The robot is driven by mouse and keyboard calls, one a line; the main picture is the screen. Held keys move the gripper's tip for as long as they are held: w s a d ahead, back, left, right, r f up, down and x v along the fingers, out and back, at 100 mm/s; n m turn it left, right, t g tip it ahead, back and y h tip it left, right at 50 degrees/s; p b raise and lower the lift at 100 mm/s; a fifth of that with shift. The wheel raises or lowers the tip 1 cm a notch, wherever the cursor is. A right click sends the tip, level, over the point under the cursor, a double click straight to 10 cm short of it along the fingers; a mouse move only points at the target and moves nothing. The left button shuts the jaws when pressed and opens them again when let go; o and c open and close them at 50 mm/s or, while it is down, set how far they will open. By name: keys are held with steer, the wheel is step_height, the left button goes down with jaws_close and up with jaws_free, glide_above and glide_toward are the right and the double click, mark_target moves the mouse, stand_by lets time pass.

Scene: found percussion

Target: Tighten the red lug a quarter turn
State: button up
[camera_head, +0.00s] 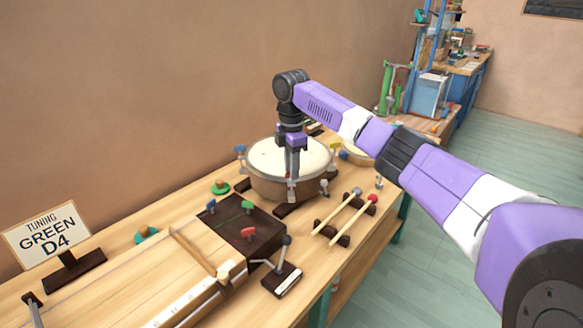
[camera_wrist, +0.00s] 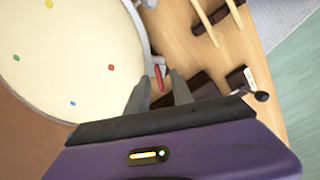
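The drum (camera_head: 288,160) has a cream head and wooden shell and stands on the bench. In the wrist view its pale head (camera_wrist: 65,50) fills the upper left, with small coloured dots. The red lug (camera_wrist: 159,76) sits at the drum's rim, between and just beyond my fingertips. My gripper (camera_wrist: 160,80) is open, with a finger on either side of the lug; I see no clear contact. In the head view my gripper (camera_head: 292,182) points down at the drum's near rim and hides the red lug there.
A dark block (camera_head: 245,225) with coloured pegs stands in front of the drum. Two mallets (camera_head: 345,215) lie on dark rests to the right. A blue lug (camera_head: 240,151) stands on the drum's left rim. A "TUNING GREEN D4" sign (camera_head: 47,238) stands at left.

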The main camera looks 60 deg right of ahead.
jaws_close()
steer(key=shift+r+m+p, duration=0.15)
steer(key=shift+m+p, duration=0.15)
steer(key=shift+p, duration=0.2)
steer(key=m+p, duration=0.2)
steer(key=p, duration=0.1)
steer(key=shift+a+r+m+p, duration=0.1)
steer(key=shift+r+m+p, duration=0.05)
steer(key=shift+m+p, duration=0.2)
steer(key=m+p, duration=0.4)
steer(key=p, duration=0.1)
steer(key=shift+m, duration=0.25)
steer(key=m+p, duration=0.4)
steer(key=m, duration=0.1)
steer(key=shift+f+m+p, duration=0.2)
steer(key=shift+m+p, duration=1.1)
steer(key=shift+m, duration=1.2)
